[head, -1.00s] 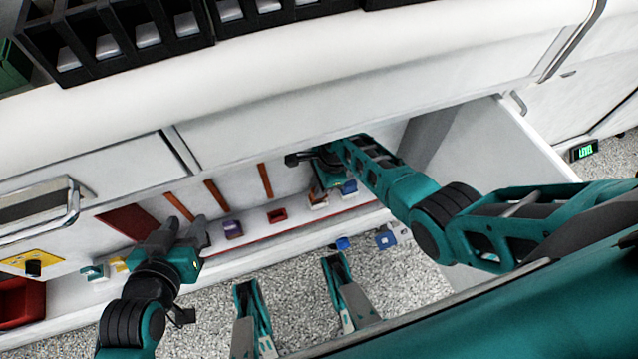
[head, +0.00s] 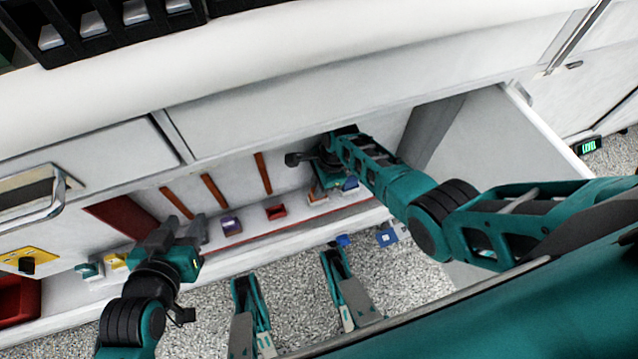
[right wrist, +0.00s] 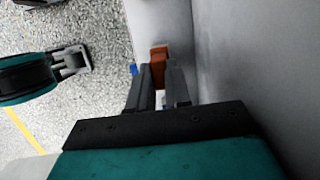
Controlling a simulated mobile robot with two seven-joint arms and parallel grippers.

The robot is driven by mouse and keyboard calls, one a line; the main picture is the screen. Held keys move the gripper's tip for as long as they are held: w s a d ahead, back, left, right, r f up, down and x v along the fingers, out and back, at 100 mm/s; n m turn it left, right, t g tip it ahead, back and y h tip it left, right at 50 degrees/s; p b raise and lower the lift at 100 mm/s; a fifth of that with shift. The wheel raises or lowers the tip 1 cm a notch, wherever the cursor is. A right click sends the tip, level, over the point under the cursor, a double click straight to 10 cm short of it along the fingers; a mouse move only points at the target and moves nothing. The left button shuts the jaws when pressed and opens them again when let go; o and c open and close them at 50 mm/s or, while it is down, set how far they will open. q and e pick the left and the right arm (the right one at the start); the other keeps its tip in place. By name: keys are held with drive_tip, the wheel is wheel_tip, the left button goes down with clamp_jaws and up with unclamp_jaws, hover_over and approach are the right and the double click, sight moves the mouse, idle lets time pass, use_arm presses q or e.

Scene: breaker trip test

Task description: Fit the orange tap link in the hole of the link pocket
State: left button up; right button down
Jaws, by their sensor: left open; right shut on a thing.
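The orange tap link (right wrist: 159,68) shows as an orange-brown block between the fingertips of my right gripper (right wrist: 160,84) in the right wrist view. In the head view my right gripper (head: 322,187) is inside the open cabinet, low over the shelf, mostly hidden by its own arm. I cannot tell whether the link touches anything. A small red holder with a dark opening (head: 277,212) sits on the shelf left of this gripper; I cannot tell whether it is the link pocket. My left gripper (head: 188,232) is open and empty at the left of the shelf.
A purple block (head: 231,226) is on the shelf beside my left gripper. Blue pieces (head: 387,238) lie near the front edge. The open cabinet door (head: 515,135) stands to the right of my right arm. A white worktop edge (head: 330,55) overhangs the shelf.

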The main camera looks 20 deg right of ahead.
drive_tip(key=shift+f, duration=0.15)
drive_tip(key=c, duration=1)
unclamp_jaws()
drive_tip(key=p+v, duration=0.2)
drive_tip(key=v, duration=0.1)
drive_tip(key=shift+r+p, duration=0.3)
drive_tip(key=shift+p, duration=0.05)
drive_tip(key=p+v, duration=0.5)
drive_tip(key=v, duration=0.4)
drive_tip(key=shift+d+r, duration=0.1)
drive_tip(key=shift+r, duration=0.1)
